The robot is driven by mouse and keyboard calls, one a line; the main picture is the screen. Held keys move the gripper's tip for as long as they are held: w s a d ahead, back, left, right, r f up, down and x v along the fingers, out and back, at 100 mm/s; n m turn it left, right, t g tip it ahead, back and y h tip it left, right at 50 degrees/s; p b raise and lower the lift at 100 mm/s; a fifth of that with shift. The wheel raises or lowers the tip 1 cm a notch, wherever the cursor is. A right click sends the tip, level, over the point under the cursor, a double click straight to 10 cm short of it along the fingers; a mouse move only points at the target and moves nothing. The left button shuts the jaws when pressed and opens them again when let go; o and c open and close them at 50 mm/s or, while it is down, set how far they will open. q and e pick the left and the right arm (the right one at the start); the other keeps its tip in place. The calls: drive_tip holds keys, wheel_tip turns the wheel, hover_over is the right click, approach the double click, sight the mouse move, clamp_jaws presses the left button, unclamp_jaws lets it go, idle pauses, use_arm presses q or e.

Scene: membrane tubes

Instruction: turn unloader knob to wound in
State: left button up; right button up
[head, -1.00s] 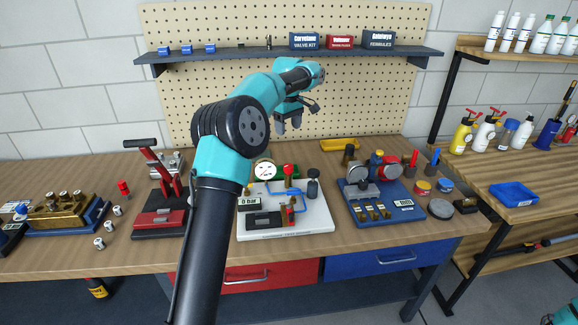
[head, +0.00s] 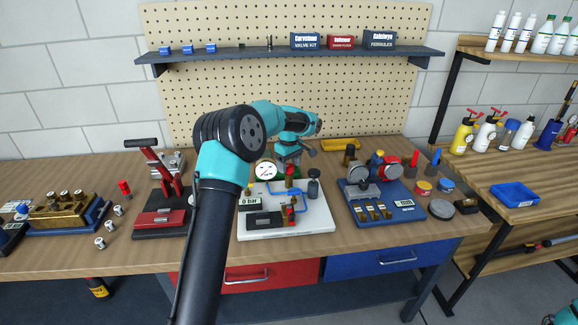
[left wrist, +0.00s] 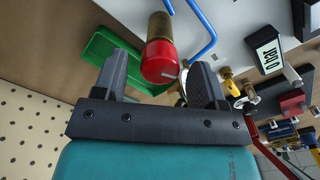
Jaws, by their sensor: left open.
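The red knob (left wrist: 160,58) with a pale line on its face tops a brass body in the left wrist view; I take it for the unloader knob. It also shows in the head view (head: 290,171) near the back of the white panel (head: 318,222). My left gripper (head: 287,163) is right above it, pointing down. In the left wrist view my gripper (left wrist: 162,80) is open, with the knob in the gap between its fingers, not gripped. Contact cannot be told.
The panel holds a round gauge (head: 265,171), a "0 bar" display (head: 249,202), blue pipes (head: 288,190) and a dark cylinder (head: 313,186). A green tray (left wrist: 103,45) lies behind the knob. A blue fixture (head: 408,212) stands right, a red-handled press (head: 160,215) left.

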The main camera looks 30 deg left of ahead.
use_arm(q)
drive_tip(key=shift+f, duration=0.35)
drive_tip(key=shift+c, duration=0.4)
drive_tip(key=c, duration=0.8)
drive_tip(key=shift+c, duration=0.2)
